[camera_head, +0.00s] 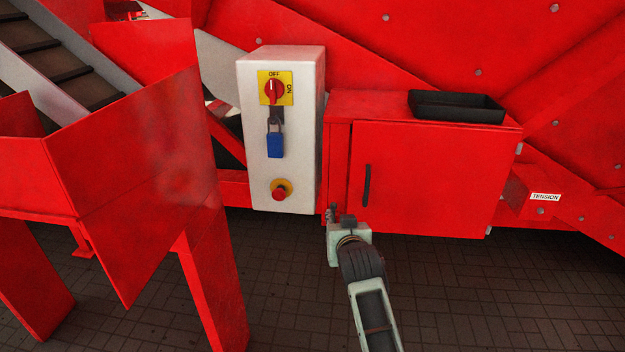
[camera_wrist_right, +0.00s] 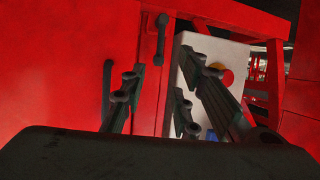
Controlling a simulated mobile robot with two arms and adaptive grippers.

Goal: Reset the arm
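My right arm comes in from the bottom in the head view, and its gripper (camera_head: 336,214) is in front of the lower left part of the red cabinet. In the right wrist view the two dark fingers of this gripper (camera_wrist_right: 160,100) are apart, with nothing between them. The red cabinet door fills the left of that view. The pale control box (camera_wrist_right: 203,55) with its red button (camera_wrist_right: 222,73) is behind the right finger. My left gripper is in neither view.
The control box (camera_head: 290,180) carries a red switch (camera_head: 274,91), its knob upright toward OFF, a blue padlock (camera_head: 275,145) and a red button (camera_head: 280,191). The red cabinet (camera_head: 430,180) has a black handle (camera_head: 367,186) and a black tray (camera_head: 456,118) on top. Red panels stand left; paved floor is open below.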

